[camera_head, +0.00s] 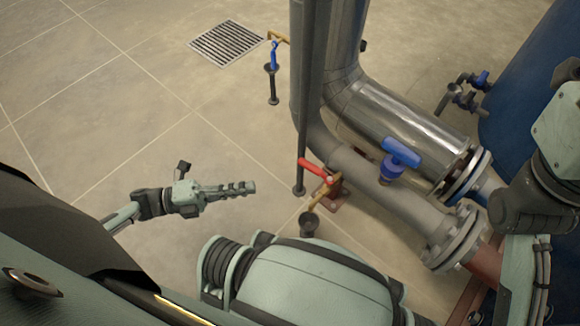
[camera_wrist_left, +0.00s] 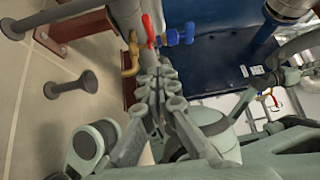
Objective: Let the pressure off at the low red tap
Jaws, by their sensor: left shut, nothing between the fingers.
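The low red tap has a red lever (camera_head: 316,171) on a brass body (camera_head: 322,194), low by the grey pipe in the head view. In the left wrist view the red lever (camera_wrist_left: 149,31) and brass body (camera_wrist_left: 131,56) stand just beyond my fingertips. A dark drain cup (camera_head: 309,222) stands below the spout. My left gripper (camera_head: 250,187) is left of the tap in the head view, pointing toward it, with a visible gap. Its fingers (camera_wrist_left: 157,70) are shut and empty.
A blue-handled valve (camera_head: 397,158) sits on the pipe (camera_head: 385,180) to the right. Another small blue tap (camera_head: 272,55) with a drain stands farther back near a floor grate (camera_head: 227,42). A blue tank (camera_head: 525,85) stands at right.

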